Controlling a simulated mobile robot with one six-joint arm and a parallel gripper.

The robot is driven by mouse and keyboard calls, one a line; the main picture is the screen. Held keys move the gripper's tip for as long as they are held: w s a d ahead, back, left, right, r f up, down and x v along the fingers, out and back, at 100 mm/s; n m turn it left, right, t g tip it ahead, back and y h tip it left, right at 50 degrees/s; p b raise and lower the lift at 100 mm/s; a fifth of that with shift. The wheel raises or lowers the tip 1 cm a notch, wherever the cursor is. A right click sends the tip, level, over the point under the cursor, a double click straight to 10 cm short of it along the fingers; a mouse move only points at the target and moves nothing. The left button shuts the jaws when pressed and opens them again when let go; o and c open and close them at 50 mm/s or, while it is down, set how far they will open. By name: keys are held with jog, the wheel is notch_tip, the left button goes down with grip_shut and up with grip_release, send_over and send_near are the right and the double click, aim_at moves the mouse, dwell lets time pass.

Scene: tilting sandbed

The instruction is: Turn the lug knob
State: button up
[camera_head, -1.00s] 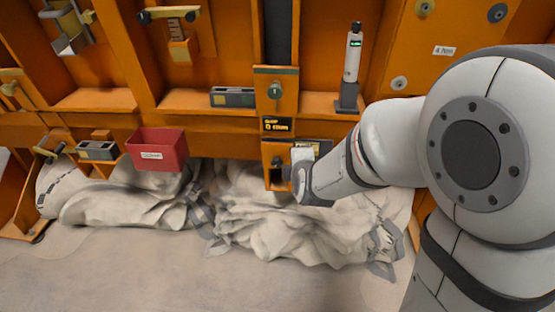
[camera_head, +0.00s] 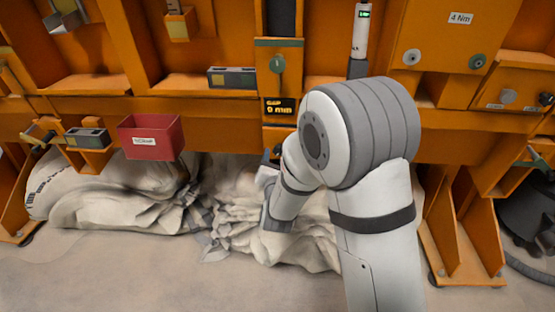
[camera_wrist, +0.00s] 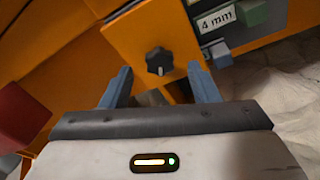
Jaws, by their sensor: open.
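A dark lobed knob (camera_wrist: 159,61) sits on an orange plate (camera_wrist: 135,30) in the wrist view. My gripper (camera_wrist: 159,68) is open, with its two blue-grey fingers apart on either side of the knob as seen from the wrist. The gap between the fingers is empty, and whether they reach the knob's depth is unclear. In the head view my arm hides the lower panel and most of the gripper.
A red box (camera_head: 150,138) hangs at the left of the panel in the head view. Crumpled pale sacks (camera_head: 110,195) lie below. A "4 mm" label (camera_wrist: 216,19) and a green block (camera_wrist: 252,12) are right of the knob in the wrist view. Open floor lies in front.

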jog(key=shift+w, duration=1.1)
jog(key=c, duration=0.9)
